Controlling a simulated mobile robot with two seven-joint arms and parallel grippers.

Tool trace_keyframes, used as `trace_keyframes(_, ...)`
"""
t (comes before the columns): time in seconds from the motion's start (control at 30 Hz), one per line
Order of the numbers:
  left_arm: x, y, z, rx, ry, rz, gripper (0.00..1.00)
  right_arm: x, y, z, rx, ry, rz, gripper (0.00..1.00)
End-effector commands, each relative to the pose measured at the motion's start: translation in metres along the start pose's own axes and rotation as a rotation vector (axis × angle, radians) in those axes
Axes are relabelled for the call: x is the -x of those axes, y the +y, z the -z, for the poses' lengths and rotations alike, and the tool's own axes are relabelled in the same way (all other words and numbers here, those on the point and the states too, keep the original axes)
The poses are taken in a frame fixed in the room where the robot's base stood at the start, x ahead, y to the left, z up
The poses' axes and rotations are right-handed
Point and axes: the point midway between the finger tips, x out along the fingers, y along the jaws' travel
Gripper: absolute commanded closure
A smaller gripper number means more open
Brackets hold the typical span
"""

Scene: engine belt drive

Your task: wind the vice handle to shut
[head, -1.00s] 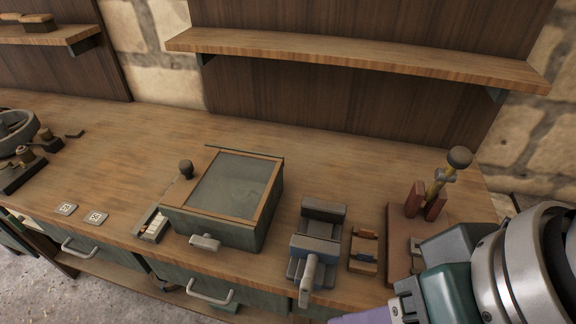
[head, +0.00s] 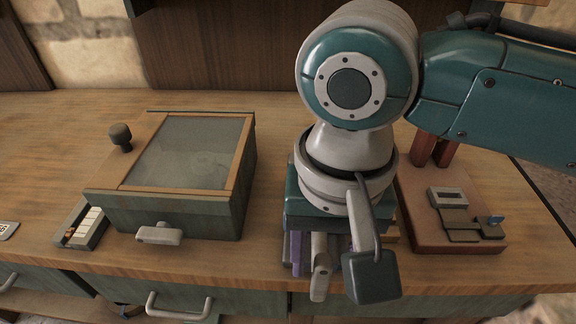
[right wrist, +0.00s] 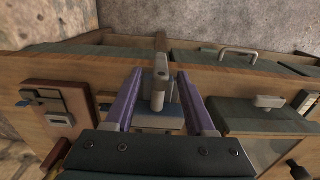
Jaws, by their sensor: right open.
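The vice is mostly hidden under my right wrist in the head view. Its grey handle (head: 320,268) sticks out at the bench's front edge. In the right wrist view the handle (right wrist: 161,78) stands between the two purple fingers, with the blue vice body (right wrist: 160,119) behind it. My right gripper (right wrist: 158,88) is open, one finger on each side of the handle, with gaps showing; it also shows in the head view (head: 312,248), pointing down. I cannot tell whether either finger touches the handle. My left gripper is out of view.
A glass-topped box (head: 185,155) with a front latch stands left of the vice. A small tray (head: 82,228) is beside it. A reddish-brown board (head: 470,235) with metal fittings lies to the right. The bench at the back left is clear.

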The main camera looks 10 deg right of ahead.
Motion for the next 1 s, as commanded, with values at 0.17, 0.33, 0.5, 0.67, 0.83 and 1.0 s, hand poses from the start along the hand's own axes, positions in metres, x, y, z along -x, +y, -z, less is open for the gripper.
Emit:
trace_keyframes(0.17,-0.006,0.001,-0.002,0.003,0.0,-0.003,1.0,-0.026,0.0,0.0,0.0,0.0,-0.002,0.45)
trace_keyframes(0.33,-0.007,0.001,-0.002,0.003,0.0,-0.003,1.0,-0.033,0.0,0.0,0.002,0.001,0.0,0.45)
trace_keyframes(0.5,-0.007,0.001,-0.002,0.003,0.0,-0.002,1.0,-0.032,0.0,0.0,0.002,0.002,0.001,0.45)
trace_keyframes(0.67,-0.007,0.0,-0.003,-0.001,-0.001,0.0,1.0,-0.032,0.0,0.0,0.002,0.001,0.001,0.58)
trace_keyframes(0.83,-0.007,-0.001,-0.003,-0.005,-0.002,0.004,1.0,-0.032,0.0,0.0,0.002,0.002,0.001,0.78)
trace_keyframes(1.0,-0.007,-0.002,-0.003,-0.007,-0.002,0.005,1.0,-0.032,0.0,0.0,0.002,0.002,0.001,0.97)
